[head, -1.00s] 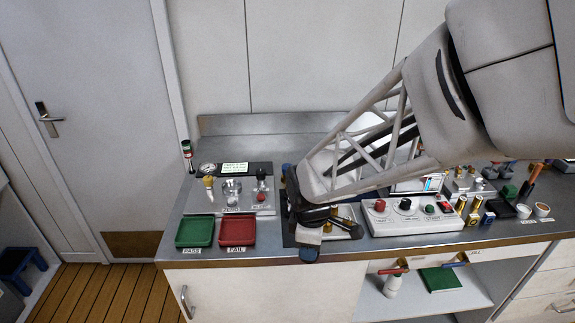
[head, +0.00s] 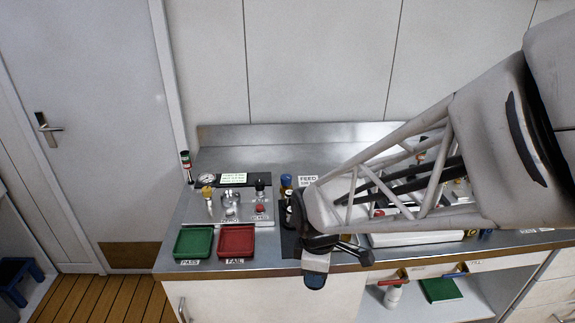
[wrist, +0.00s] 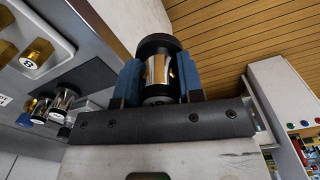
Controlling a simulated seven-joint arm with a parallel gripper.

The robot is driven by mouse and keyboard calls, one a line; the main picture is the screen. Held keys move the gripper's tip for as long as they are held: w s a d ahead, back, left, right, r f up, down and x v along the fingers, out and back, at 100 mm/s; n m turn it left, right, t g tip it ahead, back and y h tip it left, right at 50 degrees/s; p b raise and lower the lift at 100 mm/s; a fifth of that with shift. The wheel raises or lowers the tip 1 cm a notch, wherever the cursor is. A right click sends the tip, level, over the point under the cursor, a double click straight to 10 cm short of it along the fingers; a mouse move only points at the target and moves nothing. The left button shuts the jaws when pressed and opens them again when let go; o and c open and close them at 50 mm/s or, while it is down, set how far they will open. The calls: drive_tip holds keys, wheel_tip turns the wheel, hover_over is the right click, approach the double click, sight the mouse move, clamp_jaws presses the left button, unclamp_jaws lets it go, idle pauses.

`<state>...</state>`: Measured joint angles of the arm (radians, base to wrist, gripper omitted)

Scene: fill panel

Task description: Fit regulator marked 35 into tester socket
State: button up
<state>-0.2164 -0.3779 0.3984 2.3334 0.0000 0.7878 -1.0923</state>
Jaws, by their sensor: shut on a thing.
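My gripper (wrist: 158,82) is shut on a chrome cylindrical regulator (wrist: 159,70) with a black cap, held between two blue finger pads in the wrist view. No marking on it can be read. In the head view my gripper (head: 316,280) hangs at the bench's front edge, right of the red tray; the held regulator cannot be told apart there. The tester (head: 245,215) stands at the left of the bench. A chrome ring-like fitting (head: 231,202), likely its socket, sits mid-panel. My gripper is well to the right of it and nearer the front.
The tester carries a gauge (head: 207,178), a small display (head: 233,178) and a red knob (head: 260,209). A green PASS tray (head: 193,242) and red FAIL tray (head: 236,240) lie before it. A feed area with a FEED label (head: 308,181) is partly behind my arm.

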drive_tip(key=shift+w, duration=0.1)
drive_tip(key=w+a+r, duration=0.3)
drive_tip(key=w+a, duration=1.3)
drive_tip(key=w, duration=0.3)
drive_tip(key=shift+w+a, duration=0.15)
drive_tip(key=w+a, duration=0.2)
drive_tip(key=w, duration=0.3)
drive_tip(key=w+a+f, duration=0.1)
drive_tip(key=w+a, duration=0.1)
drive_tip(key=w, duration=0.3)
drive_tip(key=w+a, duration=0.2)
drive_tip(key=w, duration=0.2)
drive_tip(key=shift+w+f, duration=0.25)
drive_tip(key=shift+w, duration=0.15)
drive_tip(key=shift+f, duration=1.8)
drive_tip(key=shift+f, duration=0.1)
